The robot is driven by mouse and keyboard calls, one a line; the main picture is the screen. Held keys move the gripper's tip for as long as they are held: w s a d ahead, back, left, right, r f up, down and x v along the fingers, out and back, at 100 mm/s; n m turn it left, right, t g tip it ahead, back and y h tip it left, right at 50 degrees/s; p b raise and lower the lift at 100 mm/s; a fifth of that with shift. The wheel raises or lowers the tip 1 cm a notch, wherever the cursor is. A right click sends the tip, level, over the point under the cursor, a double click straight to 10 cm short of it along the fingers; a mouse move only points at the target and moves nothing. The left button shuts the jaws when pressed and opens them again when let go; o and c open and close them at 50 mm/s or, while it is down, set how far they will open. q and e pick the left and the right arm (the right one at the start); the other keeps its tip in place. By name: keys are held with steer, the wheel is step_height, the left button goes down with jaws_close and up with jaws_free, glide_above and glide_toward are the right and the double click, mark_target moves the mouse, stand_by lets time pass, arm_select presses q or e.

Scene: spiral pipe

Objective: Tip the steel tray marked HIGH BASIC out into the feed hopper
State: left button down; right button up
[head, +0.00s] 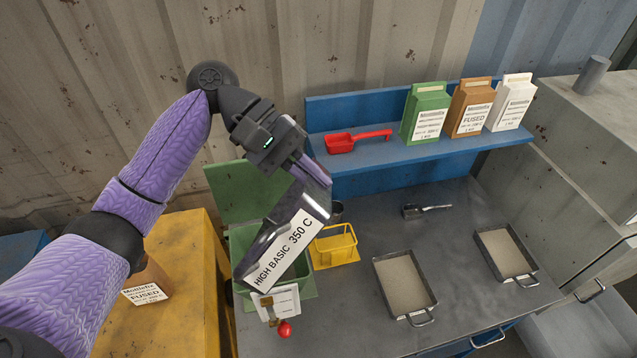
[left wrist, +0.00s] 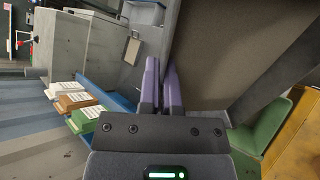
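The steel tray marked HIGH BASIC 350 C (head: 297,238) hangs steeply tilted over the green feed hopper (head: 243,238), its labelled wall toward me. My left gripper (head: 308,172) is shut on the tray's upper end. In the left wrist view the purple fingers (left wrist: 161,88) are close together beside the tray's broad dark surface (left wrist: 235,50). The green hopper panel (left wrist: 262,135) shows at the lower right there. My right gripper is not in view.
A yellow wire holder (head: 335,246) stands right of the hopper. Two filled trays (head: 405,286) (head: 505,252) and a scoop (head: 425,210) lie on the grey bench. A blue shelf (head: 375,155) holds a red scoop (head: 355,140) and three cartons. A red knob (head: 285,330) is in front.

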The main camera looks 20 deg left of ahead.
arm_select(q)
steer(key=shift+a+r+h+p, duration=0.2)
steer(key=shift+a+h+p, duration=0.05)
steer(key=shift+h+p, duration=0.05)
steer(key=w+a+g+h+b, duration=0.1)
steer(key=a+h+b, duration=1)
steer(key=a+b, duration=0.5)
steer(key=shift+w+r+m+g, duration=0.2)
steer(key=shift+w+m+g, duration=0.1)
steer(key=shift+m, duration=0.1)
stand_by(4.4)
steer(key=shift+a, duration=0.15)
